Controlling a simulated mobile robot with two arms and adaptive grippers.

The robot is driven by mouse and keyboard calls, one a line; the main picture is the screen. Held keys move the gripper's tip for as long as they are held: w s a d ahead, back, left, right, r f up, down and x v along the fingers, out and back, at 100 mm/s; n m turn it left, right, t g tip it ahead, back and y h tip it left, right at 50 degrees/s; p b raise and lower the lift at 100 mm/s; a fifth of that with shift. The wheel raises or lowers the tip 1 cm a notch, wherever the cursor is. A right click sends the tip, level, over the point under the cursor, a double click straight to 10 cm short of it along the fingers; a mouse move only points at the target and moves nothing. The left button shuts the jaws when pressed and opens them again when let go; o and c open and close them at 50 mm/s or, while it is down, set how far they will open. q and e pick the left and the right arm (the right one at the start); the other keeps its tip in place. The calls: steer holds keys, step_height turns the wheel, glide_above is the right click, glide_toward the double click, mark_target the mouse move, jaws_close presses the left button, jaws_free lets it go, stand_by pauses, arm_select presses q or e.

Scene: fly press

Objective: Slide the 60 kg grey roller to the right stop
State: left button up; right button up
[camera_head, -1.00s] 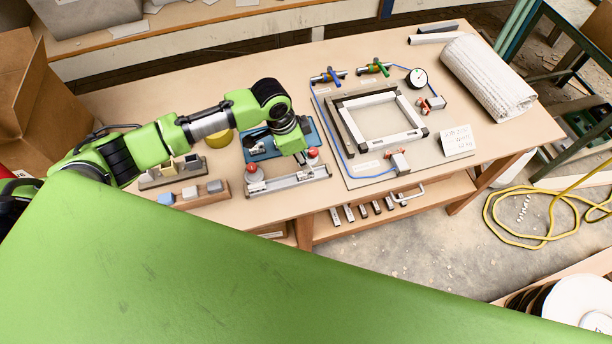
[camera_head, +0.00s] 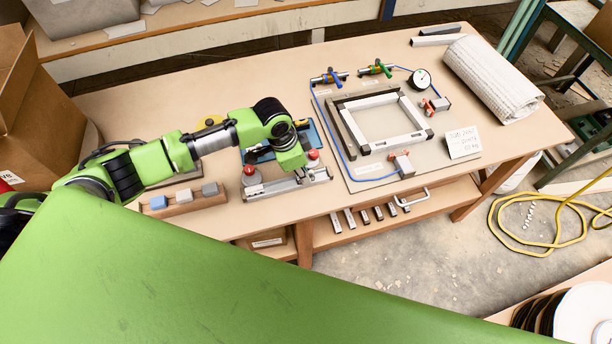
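A pale metal rail fixture (camera_head: 268,190) lies near the table's front edge, left of the framed plate. A red-topped grey round part (camera_head: 252,178) stands at its left end, and a red knob (camera_head: 313,155) shows behind its right end. I cannot tell which part is the 60 kg grey roller. My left gripper (camera_head: 302,176) points down at the right half of the rail, and its wrist hides part of the fixture. Its fingers are small and dark, so I cannot tell whether they are open or holding anything. My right gripper is not in view.
A wooden rack (camera_head: 188,205) with blue, white and grey blocks stands left of the rail. A blue tray (camera_head: 322,137) lies partly hidden behind the wrist. A frame on a plate (camera_head: 352,177), with clamps and a gauge (camera_head: 420,80), fills the right; a rolled cloth (camera_head: 492,80) lies beyond.

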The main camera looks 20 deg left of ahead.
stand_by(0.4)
arm_select(q)
steer(key=shift+w+d, duration=0.65)
steer(key=shift+d, duration=0.35)
steer(key=shift+w+d, duration=0.45)
steer(key=shift+d, duration=0.2)
steer(key=o, duration=0.9)
steer(key=shift+c, duration=1.3)
